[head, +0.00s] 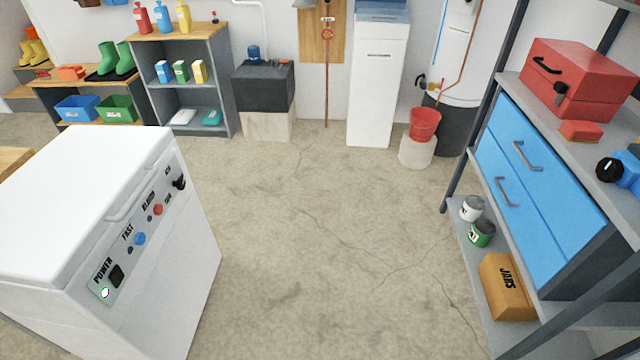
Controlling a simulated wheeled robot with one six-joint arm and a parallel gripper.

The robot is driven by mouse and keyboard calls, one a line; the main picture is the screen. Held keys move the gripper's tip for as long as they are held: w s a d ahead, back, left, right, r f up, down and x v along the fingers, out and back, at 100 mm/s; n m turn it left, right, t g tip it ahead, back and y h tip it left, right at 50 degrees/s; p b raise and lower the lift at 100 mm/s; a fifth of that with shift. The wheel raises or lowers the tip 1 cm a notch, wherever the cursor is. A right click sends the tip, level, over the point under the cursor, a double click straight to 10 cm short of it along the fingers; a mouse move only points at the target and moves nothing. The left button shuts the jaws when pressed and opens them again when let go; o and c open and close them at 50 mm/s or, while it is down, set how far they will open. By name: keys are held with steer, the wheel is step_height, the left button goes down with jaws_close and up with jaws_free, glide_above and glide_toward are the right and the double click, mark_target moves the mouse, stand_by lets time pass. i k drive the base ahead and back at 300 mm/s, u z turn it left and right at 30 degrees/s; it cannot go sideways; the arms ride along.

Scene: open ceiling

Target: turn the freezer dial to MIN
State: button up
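The white chest freezer (80,200) stands at the left in the head view, with its lid shut and a handle on the lid's front edge. Its front has a control panel (135,240) with a POWER switch, a FAST label by a blue button, and a label by a red button. A black dial (179,183) sits at the panel's far end. The marks around the dial and where its pointer stands are too small to read. My gripper is not in view.
The concrete floor (320,250) is clear in the middle. A metal shelf unit with blue drawers (540,190) and a red toolbox (580,75) stands at the right. A red bucket (424,124), a white cabinet (376,90) and a grey shelf (185,75) stand at the back.

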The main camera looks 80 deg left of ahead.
mark_target(180, 183)
steer(key=u, duration=3.65)
steer(key=k, duration=0.35)
steer(key=z, duration=1.8)
steer(key=i, duration=1.45)
steer(key=u, duration=0.1)
